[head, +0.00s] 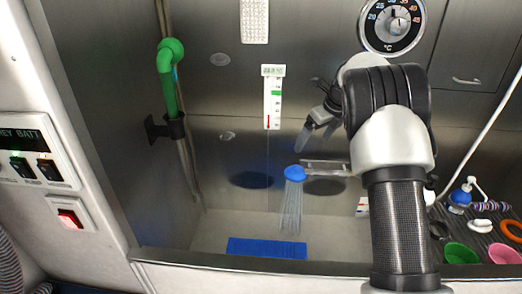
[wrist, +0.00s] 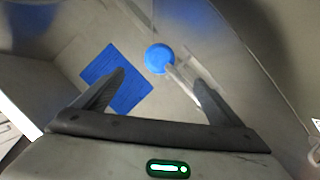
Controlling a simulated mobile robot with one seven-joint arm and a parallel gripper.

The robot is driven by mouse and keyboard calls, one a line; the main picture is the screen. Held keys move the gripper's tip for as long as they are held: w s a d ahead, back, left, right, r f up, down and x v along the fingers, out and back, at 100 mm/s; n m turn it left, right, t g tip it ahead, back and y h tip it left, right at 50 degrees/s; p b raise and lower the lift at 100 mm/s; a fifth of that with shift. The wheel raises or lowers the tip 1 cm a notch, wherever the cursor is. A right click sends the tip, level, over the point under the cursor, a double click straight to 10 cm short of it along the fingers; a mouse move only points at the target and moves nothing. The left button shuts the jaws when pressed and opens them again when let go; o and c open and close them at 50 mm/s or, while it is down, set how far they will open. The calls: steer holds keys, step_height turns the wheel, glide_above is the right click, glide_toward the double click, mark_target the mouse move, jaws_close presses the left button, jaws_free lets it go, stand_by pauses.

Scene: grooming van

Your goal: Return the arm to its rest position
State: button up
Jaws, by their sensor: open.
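My arm (head: 398,225) rises on the right of the head view and bends at its white and black joints. My gripper (head: 312,118) points left, over the wash tub and in front of the metal back wall. In the wrist view my gripper (wrist: 159,78) has its two dark fingers spread wide, with nothing held between them. A blue shower head (head: 294,173) on a metal arm is below the gripper, with water falling from it. It also shows beyond the fingers in the wrist view.
A blue mat (head: 267,248) lies in the tub (head: 215,228). A green pipe (head: 168,75) is at left, and a thermometer strip (head: 272,97) and round dial (head: 392,22) are on the wall. Bowls (head: 461,253) and small items crowd the right. A switch panel (head: 38,168) stands at left.

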steer(key=s+d+r+n+t, duration=0.1)
steer(key=s+d+r+n, duration=0.1)
steer(key=s+r+n, duration=1.4)
steer(key=s+f+n+h, duration=0.1)
steer(key=s+n, duration=0.5)
steer(key=s, duration=0.8)
steer(key=s+d+f+n+t+h+p, duration=0.1)
steer(key=s+n, duration=0.5)
steer(key=s, duration=0.8)
steer(key=shift+s+d+f+h, duration=0.15)
steer(key=shift+s+f+h, duration=0.1)
steer(key=shift+h, duration=0.15)
steer(key=shift+c, duration=0.4)
